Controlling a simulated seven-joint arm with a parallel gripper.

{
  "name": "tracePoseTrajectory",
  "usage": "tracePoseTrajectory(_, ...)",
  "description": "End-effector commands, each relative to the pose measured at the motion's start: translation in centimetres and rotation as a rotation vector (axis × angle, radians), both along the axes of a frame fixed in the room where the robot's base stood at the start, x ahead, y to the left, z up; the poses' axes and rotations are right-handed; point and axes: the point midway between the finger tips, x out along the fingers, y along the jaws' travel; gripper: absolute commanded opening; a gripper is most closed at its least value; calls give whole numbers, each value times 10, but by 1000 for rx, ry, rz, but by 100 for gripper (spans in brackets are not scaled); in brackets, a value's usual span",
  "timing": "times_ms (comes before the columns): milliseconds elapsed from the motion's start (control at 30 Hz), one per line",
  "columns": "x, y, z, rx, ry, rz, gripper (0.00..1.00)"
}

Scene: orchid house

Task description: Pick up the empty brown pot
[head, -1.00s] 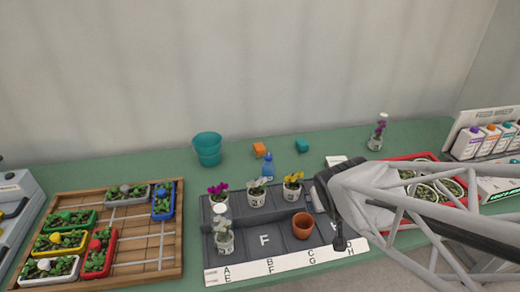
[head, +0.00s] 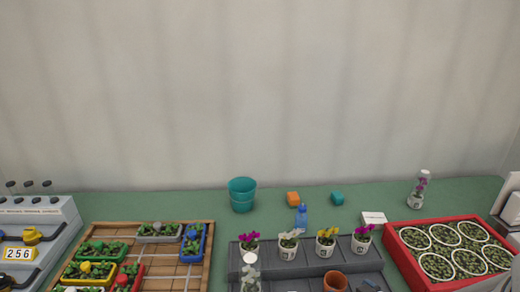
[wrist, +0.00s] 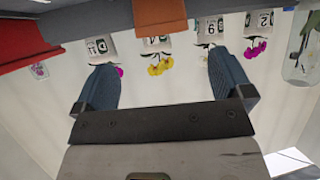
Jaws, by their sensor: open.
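The empty brown pot (head: 335,281) is a plain terracotta pot in the front row of the dark grey tray. In the head view its lower part is cut off by the bottom edge. In the wrist view the brown pot (wrist: 160,16) shows at the top middle, partly cut off. My gripper (wrist: 162,64) is open in the wrist view, its two blue-grey fingers spread with nothing between them. The pot lies beyond the fingertips, in line with the gap, apart from them. My gripper is not in the head view.
Several white lettered pots with orchids (head: 326,242) stand in the tray's back row. A glass-covered orchid (wrist: 302,45) is near the pot. A red tray (head: 400,262) is to the right, a wooden grid board (head: 205,283) to the left. A teal bucket (head: 242,195) stands behind.

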Motion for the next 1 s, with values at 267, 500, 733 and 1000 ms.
tracePoseTrajectory(267,-1,1,-2,10,-7,9,98)
tracePoseTrajectory(500,1,2,-3,9,-6,9,98)
tracePoseTrajectory(733,12,4,-8,8,-6,10,98)
tracePoseTrajectory(1000,22,6,-13,8,-6,8,98)
